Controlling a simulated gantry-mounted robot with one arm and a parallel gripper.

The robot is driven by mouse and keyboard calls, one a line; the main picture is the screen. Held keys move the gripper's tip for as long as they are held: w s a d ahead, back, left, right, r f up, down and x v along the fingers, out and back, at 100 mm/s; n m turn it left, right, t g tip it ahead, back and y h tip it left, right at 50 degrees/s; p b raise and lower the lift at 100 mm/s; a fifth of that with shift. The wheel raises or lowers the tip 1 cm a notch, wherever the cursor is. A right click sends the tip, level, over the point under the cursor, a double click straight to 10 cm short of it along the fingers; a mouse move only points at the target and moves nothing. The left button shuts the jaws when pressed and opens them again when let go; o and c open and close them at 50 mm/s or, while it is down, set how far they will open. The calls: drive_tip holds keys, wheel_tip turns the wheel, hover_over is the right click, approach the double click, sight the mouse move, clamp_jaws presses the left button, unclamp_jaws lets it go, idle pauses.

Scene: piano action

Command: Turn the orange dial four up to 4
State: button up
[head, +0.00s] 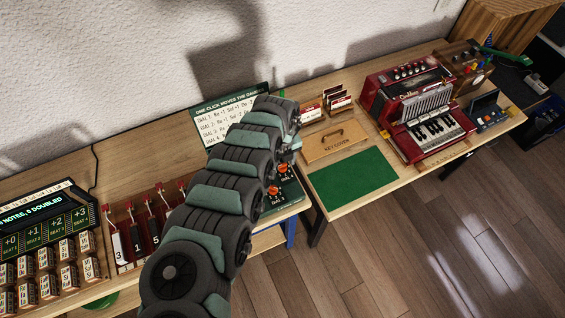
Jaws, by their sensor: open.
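Two orange dials, the upper one (283,168) and the lower one (272,190), show on a dark green panel (287,194) just right of my arm. Their small labels and pointer settings are too small to read surely. The rest of the panel is hidden behind my arm. My arm rises from the bottom centre and bends down over the panel's far end. My gripper (295,142) is open, only partly visible near the far dials. Whether it touches a dial cannot be told.
A sign (212,126) with dial rules stands behind my arm. Red-handled levers (147,222) and a seat display (45,226) are at left. The mat is clear.

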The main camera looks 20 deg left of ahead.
drive_tip(key=shift+f, duration=0.2)
clamp_jaws()
idle(0.6)
